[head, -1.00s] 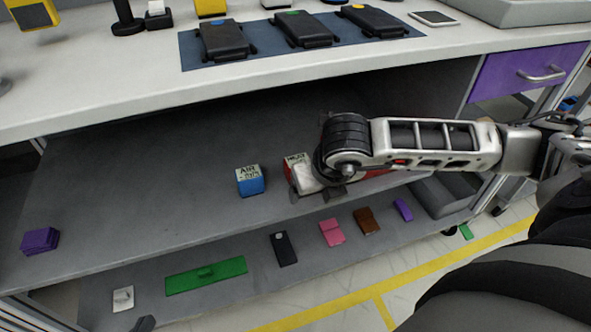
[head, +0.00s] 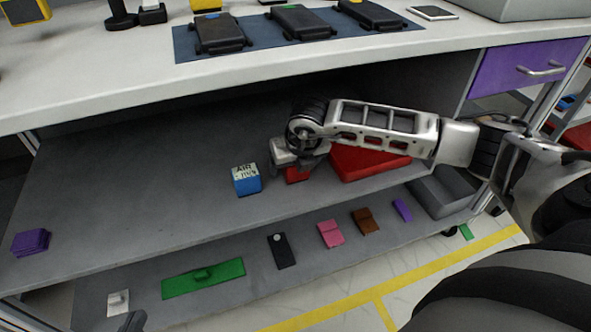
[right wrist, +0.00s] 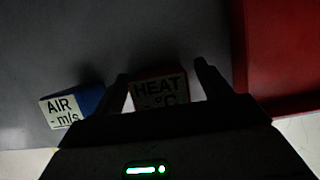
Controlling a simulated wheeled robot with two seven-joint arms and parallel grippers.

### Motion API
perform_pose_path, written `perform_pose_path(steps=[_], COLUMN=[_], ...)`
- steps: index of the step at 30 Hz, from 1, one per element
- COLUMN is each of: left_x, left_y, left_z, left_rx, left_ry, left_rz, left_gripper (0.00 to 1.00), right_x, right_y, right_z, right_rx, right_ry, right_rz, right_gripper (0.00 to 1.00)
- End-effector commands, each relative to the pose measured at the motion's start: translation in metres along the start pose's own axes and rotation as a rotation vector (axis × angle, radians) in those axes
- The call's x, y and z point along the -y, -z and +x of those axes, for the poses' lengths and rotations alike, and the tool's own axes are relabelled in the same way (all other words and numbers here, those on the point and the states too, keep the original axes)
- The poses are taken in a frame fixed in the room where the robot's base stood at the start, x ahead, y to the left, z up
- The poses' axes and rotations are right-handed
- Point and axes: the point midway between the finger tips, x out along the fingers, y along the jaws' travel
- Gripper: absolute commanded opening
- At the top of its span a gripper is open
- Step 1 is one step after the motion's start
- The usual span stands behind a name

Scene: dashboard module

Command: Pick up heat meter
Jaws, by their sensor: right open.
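The heat meter (head: 297,175) is a small red block on the middle shelf, partly hidden under my right gripper (head: 292,158) in the head view. In the right wrist view, its pale label (right wrist: 160,91) reads "HEAT °C". My right gripper (right wrist: 161,76) is open, with one finger on either side of the heat meter; I cannot tell whether they touch it. A dark grey tip at the bottom left of the head view appears to be my left gripper (head: 133,321); its jaws cannot be made out.
A blue air meter (head: 246,180) stands just left of the heat meter. A larger red box (head: 368,163) lies close on the right. The worktop (head: 120,92) overhangs the shelf. A purple block (head: 31,242) is far left; the shelf between is clear. Several small items lie on the lower shelf.

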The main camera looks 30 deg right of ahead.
Motion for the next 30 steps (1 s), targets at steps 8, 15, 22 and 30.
perform_pose_path(steps=[8,15,22,30], left_x=[-0.003,-0.002,-0.001,0.002], left_y=[0.0,-0.002,-0.003,-0.004], left_z=[-0.002,-0.002,-0.002,-0.003], left_rx=[0.0,0.005,0.007,0.031], left_ry=[-0.008,-0.007,-0.003,0.006], left_rz=[0.003,0.003,0.003,0.005], left_gripper=[0.0,0.0,0.0,0.0], right_x=[0.0,0.0,0.0,0.0], right_y=[0.0,0.0,-0.001,-0.009], right_z=[0.002,0.002,0.001,-0.018], right_rx=[0.001,0.002,0.002,0.004], right_ry=[0.0,0.0,0.0,-0.001], right_rz=[-0.001,0.0,0.0,0.0], right_gripper=[0.71,0.24,0.24,0.24])
